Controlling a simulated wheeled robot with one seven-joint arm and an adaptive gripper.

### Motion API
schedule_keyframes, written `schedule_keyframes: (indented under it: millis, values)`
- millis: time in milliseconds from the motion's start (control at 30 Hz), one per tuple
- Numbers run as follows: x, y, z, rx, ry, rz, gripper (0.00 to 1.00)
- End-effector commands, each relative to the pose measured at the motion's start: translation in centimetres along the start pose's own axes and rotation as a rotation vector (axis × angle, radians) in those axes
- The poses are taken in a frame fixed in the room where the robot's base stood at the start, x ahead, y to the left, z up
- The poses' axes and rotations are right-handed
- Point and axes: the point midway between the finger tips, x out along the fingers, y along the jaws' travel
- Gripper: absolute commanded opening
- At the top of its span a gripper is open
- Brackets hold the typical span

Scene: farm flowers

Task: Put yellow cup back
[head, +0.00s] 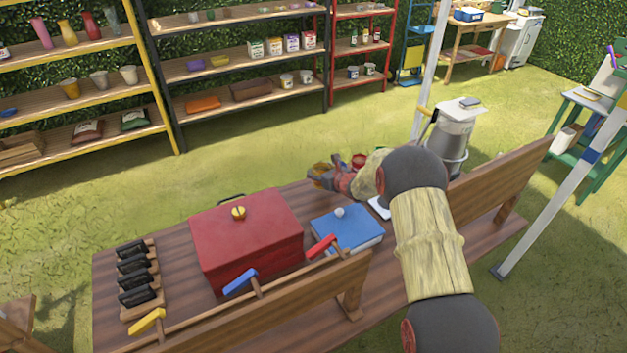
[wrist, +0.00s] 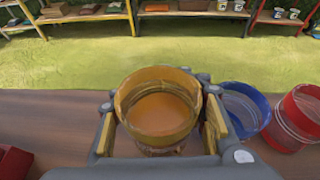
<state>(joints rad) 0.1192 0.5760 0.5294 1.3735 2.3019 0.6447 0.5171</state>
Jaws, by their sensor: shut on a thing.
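The yellow cup (wrist: 158,104) is between the two fingers of my gripper (wrist: 160,130), which is shut on it. The cup's open mouth faces the wrist camera and looks empty. In the head view, my gripper (head: 328,178) is above the far side of the wooden table, and a small part of the yellow cup (head: 320,168) shows at its tip. A blue cup (wrist: 243,108) stands close to the right finger in the wrist view. A red cup (wrist: 296,118) is beside it, and it also shows in the head view (head: 358,160).
A red box (head: 247,240) and a blue box (head: 346,229) sit on the table (head: 178,225). Shelves (head: 100,50) line the hedge, with open grass in front.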

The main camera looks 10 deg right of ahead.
Motion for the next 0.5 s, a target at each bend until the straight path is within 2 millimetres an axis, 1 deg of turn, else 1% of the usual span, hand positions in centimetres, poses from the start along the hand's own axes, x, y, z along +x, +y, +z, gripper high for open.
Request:
schedule_keyframes:
  millis: [167, 300, 367, 500]
  values:
    - [1.2, 0.3, -0.6, 0.0, -0.001, 0.001, 0.02]
    - [2.1, 0.3, -2.7, -0.001, 0.0, 0.0, 0.02]
    - [2.4, 0.3, -3.3, 0.0, 0.0, -0.001, 0.02]
    - [2.4, 0.2, -3.3, -0.001, -0.002, -0.001, 0.02]
